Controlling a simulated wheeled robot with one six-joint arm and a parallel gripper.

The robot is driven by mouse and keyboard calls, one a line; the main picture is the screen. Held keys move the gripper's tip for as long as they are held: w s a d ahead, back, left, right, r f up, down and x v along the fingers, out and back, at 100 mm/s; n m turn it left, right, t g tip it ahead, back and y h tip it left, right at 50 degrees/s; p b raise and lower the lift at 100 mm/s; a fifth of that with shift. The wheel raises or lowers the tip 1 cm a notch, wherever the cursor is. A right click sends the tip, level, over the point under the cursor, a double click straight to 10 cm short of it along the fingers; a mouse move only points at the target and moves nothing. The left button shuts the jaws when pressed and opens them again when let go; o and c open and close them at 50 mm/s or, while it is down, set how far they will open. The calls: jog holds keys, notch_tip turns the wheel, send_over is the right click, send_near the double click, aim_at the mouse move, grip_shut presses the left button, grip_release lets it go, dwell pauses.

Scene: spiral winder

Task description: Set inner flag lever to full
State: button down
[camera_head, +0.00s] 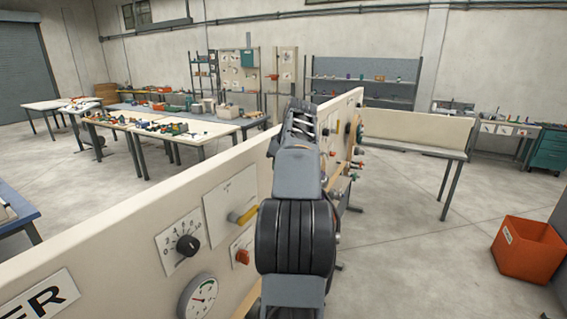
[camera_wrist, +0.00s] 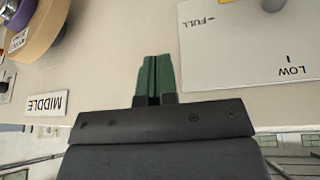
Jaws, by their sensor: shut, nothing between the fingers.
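A yellow lever (camera_head: 243,215) sits on a pale plate (camera_head: 222,200) on the panel, just left of my arm in the head view. In the wrist view the plate (camera_wrist: 250,55) carries the marks FULL and LOW, upside down. Only a sliver of the yellow lever (camera_wrist: 214,2) and a dark round part (camera_wrist: 272,4) show at the top edge there, so its exact setting cannot be told. No label naming the lever is readable. My gripper (camera_wrist: 155,58) has green fingers, shut and empty, in front of bare panel beside the plate. In the head view my arm hides the gripper.
A black dial (camera_head: 187,245), a gauge (camera_head: 198,297) and a red knob (camera_head: 242,257) lie near the lever. The wrist view shows a MIDDLE label (camera_wrist: 46,103) and a tan round part (camera_wrist: 52,25). An orange bin (camera_head: 528,250) stands on the floor at right.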

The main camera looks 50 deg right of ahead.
jog(key=shift+s+d+r, duration=0.15)
jog(key=shift+d+r, duration=0.25)
jog(key=shift+d, duration=0.3)
